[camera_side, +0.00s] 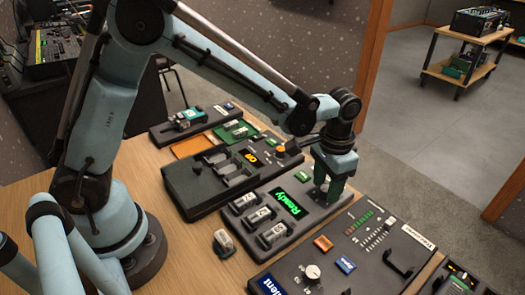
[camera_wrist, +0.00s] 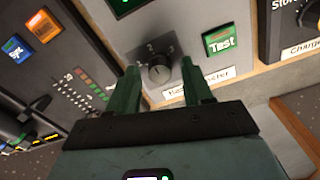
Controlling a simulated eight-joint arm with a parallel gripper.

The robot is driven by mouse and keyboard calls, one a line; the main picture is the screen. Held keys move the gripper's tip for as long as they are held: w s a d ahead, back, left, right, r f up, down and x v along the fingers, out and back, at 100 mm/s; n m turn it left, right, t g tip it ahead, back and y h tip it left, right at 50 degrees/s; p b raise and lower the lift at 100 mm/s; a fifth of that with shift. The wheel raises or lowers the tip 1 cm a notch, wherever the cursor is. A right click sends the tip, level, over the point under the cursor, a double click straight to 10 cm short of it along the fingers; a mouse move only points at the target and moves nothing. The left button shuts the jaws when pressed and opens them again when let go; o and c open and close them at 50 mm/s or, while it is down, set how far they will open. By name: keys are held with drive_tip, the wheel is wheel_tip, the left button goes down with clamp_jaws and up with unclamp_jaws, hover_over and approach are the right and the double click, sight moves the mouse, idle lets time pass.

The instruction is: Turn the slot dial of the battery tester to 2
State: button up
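The battery tester (camera_side: 325,211) is a dark grey box with a green "Ready" display (camera_side: 288,204) and several battery-like cells in its left bays. Its slot dial (camera_wrist: 160,70) is a small black knob with faint numbers around it in the wrist view. I cannot read which number it points at. My gripper (camera_side: 329,195) is over the tester's right end, pointing down, and hides the dial in the side view. In the wrist view its two green fingers (camera_wrist: 160,68) are apart, one on each side of the dial, with gaps visible. A green "Test" button (camera_wrist: 221,40) is right of the dial.
A loose cell-like block (camera_side: 224,243) stands on the wooden table (camera_side: 185,262). A panel with faders (camera_side: 350,250) lies in front. Another charger-like box (camera_side: 205,185) with an orange display is behind the tester, with an orange mat (camera_side: 190,147) beyond.

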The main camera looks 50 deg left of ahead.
sight(326, 188)
drive_tip(key=shift+r, duration=0.15)
wheel_tip(326, 188, up, 12)
idle(0.7)
drive_tip(key=s+a+f+n+t, duration=0.1)
drive_tip(key=s+a+n+t, duration=0.2)
drive_tip(key=s+a+t, duration=0.4)
drive_tip(key=s+a, duration=0.5)
drive_tip(key=a, duration=0.1)
drive_tip(key=shift+a+f, duration=0.1)
idle(0.9)
